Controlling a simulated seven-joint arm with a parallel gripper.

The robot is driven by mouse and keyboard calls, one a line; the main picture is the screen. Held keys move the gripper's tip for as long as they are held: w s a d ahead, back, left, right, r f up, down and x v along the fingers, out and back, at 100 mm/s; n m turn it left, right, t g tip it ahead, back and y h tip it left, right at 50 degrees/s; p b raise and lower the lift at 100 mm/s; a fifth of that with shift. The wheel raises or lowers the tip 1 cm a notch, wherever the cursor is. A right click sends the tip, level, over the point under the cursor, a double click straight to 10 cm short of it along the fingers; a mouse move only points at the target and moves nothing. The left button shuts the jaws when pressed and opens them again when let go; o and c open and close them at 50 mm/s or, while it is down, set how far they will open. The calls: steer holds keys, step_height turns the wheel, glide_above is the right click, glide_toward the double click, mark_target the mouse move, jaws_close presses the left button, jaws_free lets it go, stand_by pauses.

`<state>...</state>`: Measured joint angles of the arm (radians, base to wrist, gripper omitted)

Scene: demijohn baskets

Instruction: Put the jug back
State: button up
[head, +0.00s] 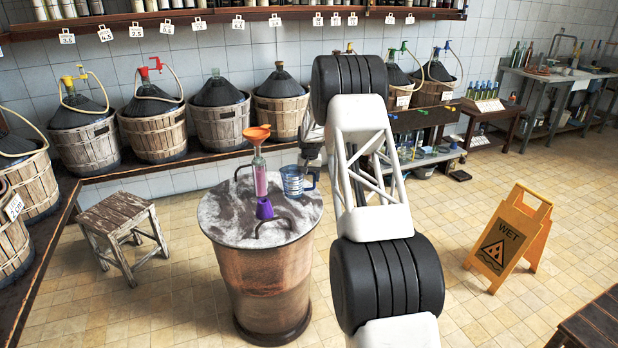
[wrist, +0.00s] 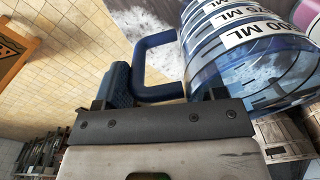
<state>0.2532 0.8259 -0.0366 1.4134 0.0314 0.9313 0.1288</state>
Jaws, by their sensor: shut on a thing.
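The jug (head: 293,181) is clear blue with a blue handle, and it is at the right part of the drum's round top (head: 225,215). I cannot tell whether its base touches the top. In the wrist view the jug (wrist: 245,55) fills the upper right, with white volume labels and its blue handle (wrist: 150,65) reaching towards my fingers. My gripper (head: 308,167) is partly hidden behind my arm in the head view. In the wrist view my gripper (wrist: 160,95) is shut on the jug's handle, and the exact contact is partly hidden.
A bottle with pink liquid (head: 260,180) and an orange funnel (head: 257,134) stands left of the jug. A purple piece (head: 265,209) is in front of it. Basketed demijohns (head: 220,120) line the wall bench. A stool (head: 120,225) and a yellow wet-floor sign (head: 510,238) stand on the floor.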

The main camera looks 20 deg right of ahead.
steer(key=shift+f, duration=0.1)
stand_by(0.3)
steer(key=o, duration=1.3)
step_height(320, 180, up, 12)
steer(key=shift+d+f, duration=0.1)
steer(key=shift+d, duration=0.05)
steer(key=shift+s+r, duration=0.1)
steer(key=shift+r, duration=0.2)
